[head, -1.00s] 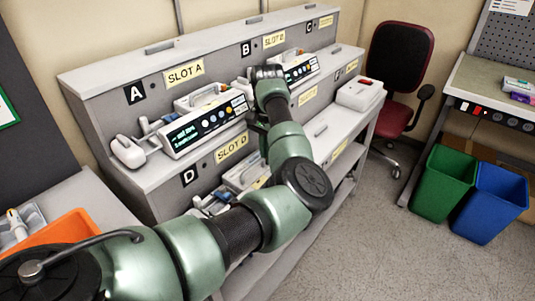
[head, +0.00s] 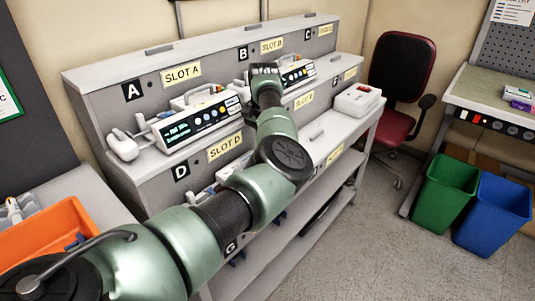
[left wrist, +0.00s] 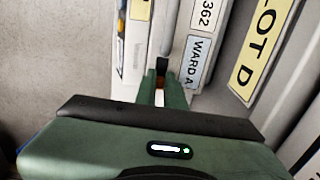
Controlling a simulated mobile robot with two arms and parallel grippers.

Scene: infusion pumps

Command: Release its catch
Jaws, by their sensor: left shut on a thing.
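My left gripper (head: 264,70) is at the left part of the pump (head: 298,72) in the second upper bay, beside the letter B, and hides part of it. In the left wrist view my left gripper (left wrist: 161,90) is shut on a narrow part, dark with an orange-brown patch; I cannot tell for sure that this is the catch. A yellow slot label (left wrist: 262,45) is to the right. My right gripper is not in view.
Another pump (head: 200,120) with a lit screen stands in Slot A. A white case (head: 357,100) is on the lower ledge at right. An orange bin (head: 45,235) is at lower left. A red chair (head: 400,75) and green (head: 443,190) and blue (head: 492,212) bins stand right.

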